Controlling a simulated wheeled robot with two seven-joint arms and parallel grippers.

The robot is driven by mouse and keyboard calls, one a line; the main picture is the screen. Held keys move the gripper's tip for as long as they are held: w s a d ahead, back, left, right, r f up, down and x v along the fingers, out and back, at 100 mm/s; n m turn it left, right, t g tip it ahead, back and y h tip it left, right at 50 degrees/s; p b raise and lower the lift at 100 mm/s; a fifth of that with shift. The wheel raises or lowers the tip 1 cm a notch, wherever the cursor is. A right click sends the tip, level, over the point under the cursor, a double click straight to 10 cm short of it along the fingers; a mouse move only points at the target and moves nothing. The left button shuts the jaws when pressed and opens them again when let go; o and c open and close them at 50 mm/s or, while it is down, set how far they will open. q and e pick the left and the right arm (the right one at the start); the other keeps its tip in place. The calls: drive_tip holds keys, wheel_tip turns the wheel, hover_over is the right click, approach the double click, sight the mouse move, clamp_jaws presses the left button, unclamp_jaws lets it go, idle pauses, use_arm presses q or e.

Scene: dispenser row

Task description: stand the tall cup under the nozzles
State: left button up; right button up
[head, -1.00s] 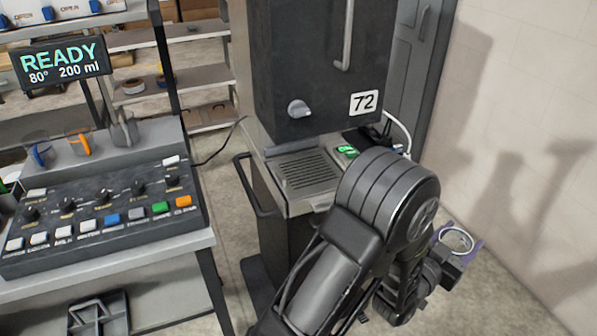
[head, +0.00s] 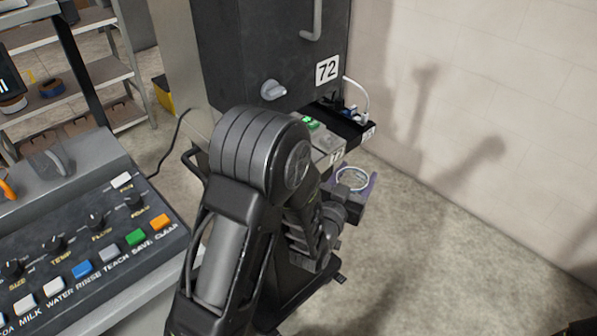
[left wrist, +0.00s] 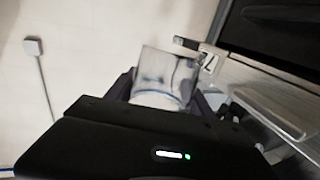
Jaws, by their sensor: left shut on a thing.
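My left gripper (head: 350,190) is shut on the cup (head: 352,179), whose pale round rim shows in the head view, beyond my dark arm. In the left wrist view the cup (left wrist: 166,72) looks clear and greyish, between the dark fingers, and tilted in the picture. The gripper holds it in the air beside the front right of the dark dispenser (head: 235,60) marked 72. The nozzles are not visible. My arm hides most of the dispenser's bay and drip tray in the head view.
A control panel (head: 90,245) with knobs and coloured buttons stands at the left. A black box (head: 345,122) with a white cable sits at the dispenser's right side. A pale wall (head: 480,90) bounds the right, with bare floor (head: 460,240) before it.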

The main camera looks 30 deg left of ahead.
use_arm(q)
drive_tip(key=shift+a+r+y+b, duration=0.2)
drive_tip(key=shift+r+y+b, duration=0.1)
drive_tip(key=s+a+r+n+g+y+b, duration=0.1)
drive_tip(key=s+a+r+n+y+b, duration=0.2)
drive_tip(key=s+b, duration=0.3)
drive_tip(key=s+a+r+n+g+y+b, duration=0.2)
drive_tip(key=s+a+r+n+y+b, duration=0.1)
drive_tip(key=s+b, duration=0.4)
wheel_tip(320, 180, up, 3)
drive_tip(key=s+a+y, duration=0.1)
drive_tip(key=y, duration=0.1)
drive_tip(key=shift+y, duration=0.4)
drive_tip(key=shift+f, duration=0.1)
